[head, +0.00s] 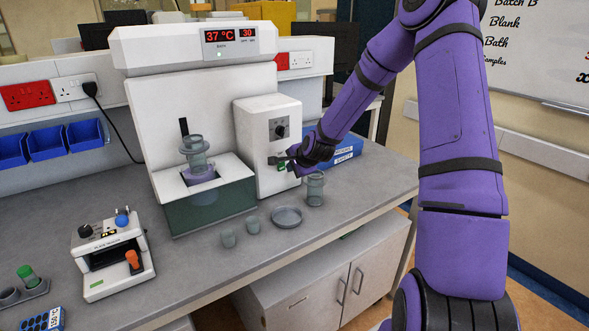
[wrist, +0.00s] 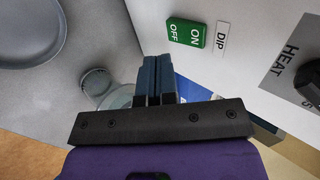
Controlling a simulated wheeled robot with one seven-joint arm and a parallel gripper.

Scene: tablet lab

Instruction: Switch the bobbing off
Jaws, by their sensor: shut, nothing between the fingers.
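The dip tester is a white machine with a control box (head: 268,115) on its right side. On that box is a green rocker switch (wrist: 187,32) marked ON and OFF, beside a DIP label (wrist: 221,37). The switch shows small and partly hidden in the head view (head: 282,167). Which side is pressed I cannot tell. A clear basket assembly (head: 196,152) hangs over the bath tank (head: 210,205). My gripper (wrist: 157,62) is shut and empty, its fingertips close to the switch, just below and left of it in the wrist view; contact is not clear.
A HEAT knob (wrist: 311,78) is on the same panel. A glass jar (head: 315,190), a shallow dish (head: 287,217) and two small beakers stand on the bench below. A blue box (head: 347,149) lies behind my gripper. The display (head: 227,36) reads 37 °C and 30.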

